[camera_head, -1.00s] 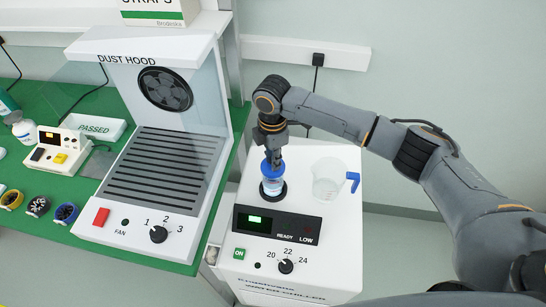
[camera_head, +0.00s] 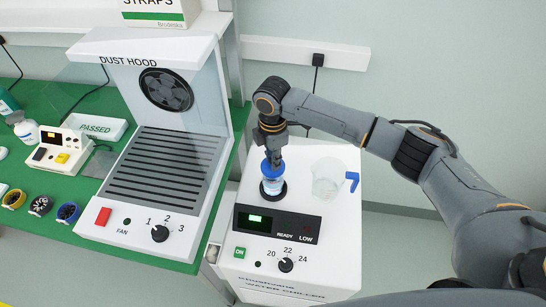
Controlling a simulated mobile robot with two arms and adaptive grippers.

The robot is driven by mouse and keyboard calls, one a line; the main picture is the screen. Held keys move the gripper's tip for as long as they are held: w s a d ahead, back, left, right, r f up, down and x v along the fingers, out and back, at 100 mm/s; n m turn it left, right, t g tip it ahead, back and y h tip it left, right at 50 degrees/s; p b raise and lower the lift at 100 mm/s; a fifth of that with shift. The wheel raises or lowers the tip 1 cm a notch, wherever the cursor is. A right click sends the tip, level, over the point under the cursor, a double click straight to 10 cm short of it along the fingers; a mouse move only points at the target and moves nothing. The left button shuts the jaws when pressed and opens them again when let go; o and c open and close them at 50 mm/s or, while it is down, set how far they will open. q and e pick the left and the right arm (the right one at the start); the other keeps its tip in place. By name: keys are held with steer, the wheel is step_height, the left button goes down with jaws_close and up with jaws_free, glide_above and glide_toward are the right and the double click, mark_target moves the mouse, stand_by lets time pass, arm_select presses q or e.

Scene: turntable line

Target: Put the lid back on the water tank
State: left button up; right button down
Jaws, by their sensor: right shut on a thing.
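The water chiller (camera_head: 337,265) is a white cabinet with a dark display. The clear water tank (camera_head: 272,187) stands upright in a dark ring on its top. My right gripper (camera_head: 273,156) points down over the tank and is shut on the blue lid (camera_head: 274,168). The lid is at the tank's mouth, and the gripper partly hides it. I cannot tell whether the lid is seated on the rim or just above it. My left gripper is not in view.
A clear jug (camera_head: 327,179) with a blue handle stands on the chiller, right of the tank. The dust hood (camera_head: 155,60) stands on the green bench to the left. Watches, a small meter and a PASSED tray (camera_head: 97,126) lie farther left.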

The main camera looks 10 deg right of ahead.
steer(key=shift+r+p, duration=0.1)
steer(key=shift+p, duration=0.35)
steer(key=shift+f, duration=0.2)
stand_by(0.9)
steer(key=shift+p, duration=0.65)
stand_by(0.5)
steer(key=c, duration=1.1)
jaws_free()
steer(key=o, duration=0.4)
steer(key=shift+o, duration=0.2)
steer(key=shift+r, duration=0.1)
